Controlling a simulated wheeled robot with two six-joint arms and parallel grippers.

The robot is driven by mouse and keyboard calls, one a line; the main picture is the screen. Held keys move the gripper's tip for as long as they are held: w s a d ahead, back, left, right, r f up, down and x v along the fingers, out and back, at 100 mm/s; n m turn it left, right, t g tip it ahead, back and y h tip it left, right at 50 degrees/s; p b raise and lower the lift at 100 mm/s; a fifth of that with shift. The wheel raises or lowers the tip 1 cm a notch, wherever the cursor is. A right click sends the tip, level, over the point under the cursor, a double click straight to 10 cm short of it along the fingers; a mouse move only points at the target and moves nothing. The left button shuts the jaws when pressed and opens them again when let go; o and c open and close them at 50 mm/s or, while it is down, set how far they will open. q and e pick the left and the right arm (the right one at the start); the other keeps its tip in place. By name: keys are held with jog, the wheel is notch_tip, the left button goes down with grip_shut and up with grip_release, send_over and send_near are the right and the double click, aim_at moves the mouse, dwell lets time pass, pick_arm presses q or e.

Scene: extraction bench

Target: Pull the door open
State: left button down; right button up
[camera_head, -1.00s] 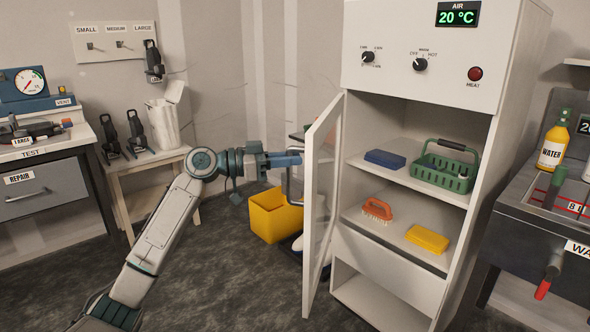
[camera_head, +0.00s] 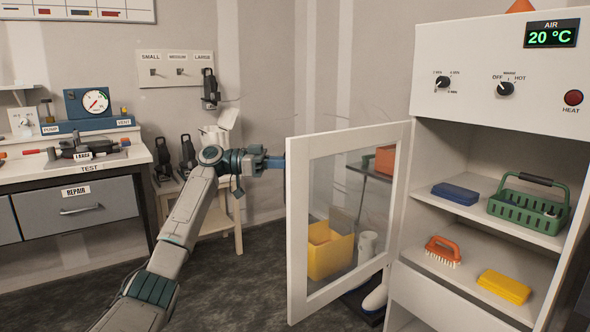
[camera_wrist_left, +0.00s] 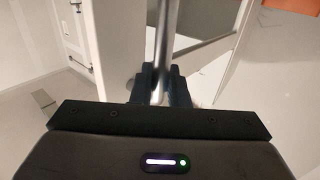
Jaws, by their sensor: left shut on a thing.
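The cabinet door (camera_head: 299,235) is a white frame with a clear glass pane. It stands wide open, swung out to the left of the white cabinet (camera_head: 463,76). My left gripper (camera_head: 282,162) is at the door's free edge, and its fingertips are partly hidden behind the frame. In the left wrist view, the left gripper (camera_wrist_left: 160,88) is shut on the upright metal bar handle (camera_wrist_left: 163,40), with one dark finger on each side. The handle is hidden in the head view. My right gripper is not in view.
The open shelves hold a blue block (camera_head: 455,193), a green basket (camera_head: 527,208), an orange brush (camera_head: 443,250) and a yellow sponge (camera_head: 503,287). A yellow bin (camera_head: 330,252) shows through the glass. A small wooden table (camera_head: 237,220) and a workbench (camera_head: 70,165) stand at left.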

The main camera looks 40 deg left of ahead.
pick_arm(q)
jog(key=shift+w+a, duration=0.25)
jog(key=shift+a, duration=0.3)
jog(key=shift+w+a, duration=0.2)
jog(key=shift+a, duration=0.3)
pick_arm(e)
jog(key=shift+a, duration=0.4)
pick_arm(q)
jog(key=c, duration=1.5)
grip_release()
jog(key=shift+w+d, duration=0.1)
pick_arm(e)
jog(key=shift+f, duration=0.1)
